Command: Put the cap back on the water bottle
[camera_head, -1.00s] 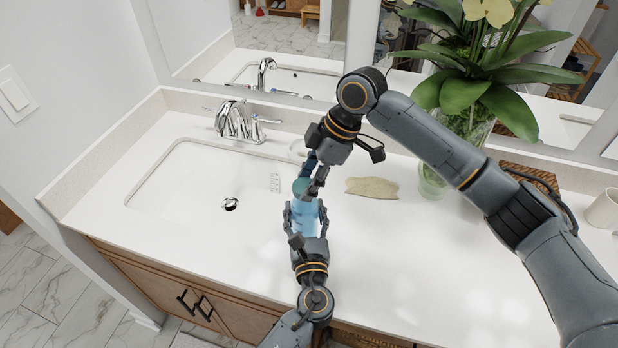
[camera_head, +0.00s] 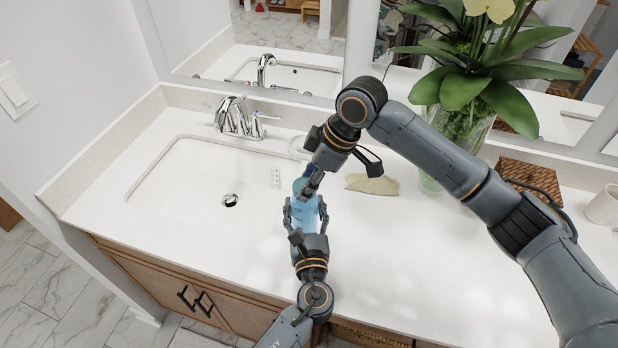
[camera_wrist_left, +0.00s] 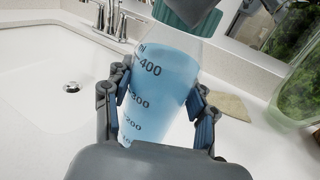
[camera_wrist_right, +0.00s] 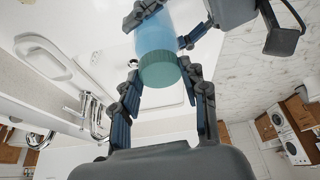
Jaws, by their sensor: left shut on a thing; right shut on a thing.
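The water bottle (camera_head: 305,218), clear with blue water and volume marks, stands upright on the counter near its front. My left gripper (camera_head: 306,212) is shut around the bottle's body, and the left wrist view shows the bottle (camera_wrist_left: 155,90) between its fingers. The teal cap (camera_wrist_left: 190,10) is at the bottle's top, in line with it. My right gripper (camera_head: 308,186) reaches down from above and is shut on the cap; the right wrist view shows the cap (camera_wrist_right: 160,70) between its fingertips (camera_wrist_right: 163,82). I cannot tell how far the cap is seated.
The sink (camera_head: 190,185) with a chrome faucet (camera_head: 236,117) lies to the left. A beige soap-like piece (camera_head: 372,185) lies right of the bottle. A potted orchid (camera_head: 465,95), wicker box (camera_head: 530,176) and cup (camera_head: 603,206) stand farther right. The front right counter is clear.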

